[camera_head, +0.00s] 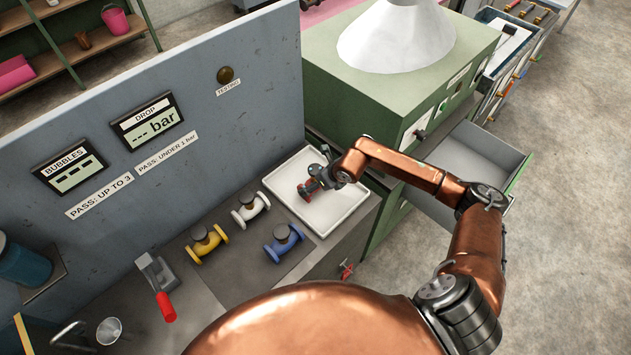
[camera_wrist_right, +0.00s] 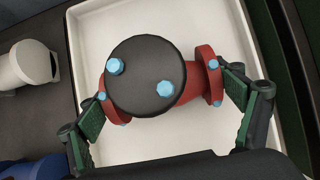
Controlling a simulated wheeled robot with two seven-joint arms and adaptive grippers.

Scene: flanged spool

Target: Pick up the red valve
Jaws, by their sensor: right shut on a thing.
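The red valve (camera_head: 304,193) is at the white tray (camera_head: 326,214) on the bench. In the right wrist view the red valve (camera_wrist_right: 205,76) shows two red end flanges and a black round top with two light-blue bolt heads. My right gripper (camera_head: 315,182) is shut on it, one finger against each flange. The right wrist view shows the gripper (camera_wrist_right: 162,82) with green finger pads on both sides of the valve, and the tray (camera_wrist_right: 232,133) behind it. Whether the valve touches the tray is unclear. My left gripper is not in view.
Left of the tray lie a white valve (camera_head: 250,208), a yellow valve (camera_head: 207,243) and a blue valve (camera_head: 284,243). A grey panel (camera_head: 230,130) stands behind. A green cabinet (camera_head: 345,100) with an open drawer (camera_head: 480,160) is at the right. A red-handled clamp (camera_head: 158,285) is at left.

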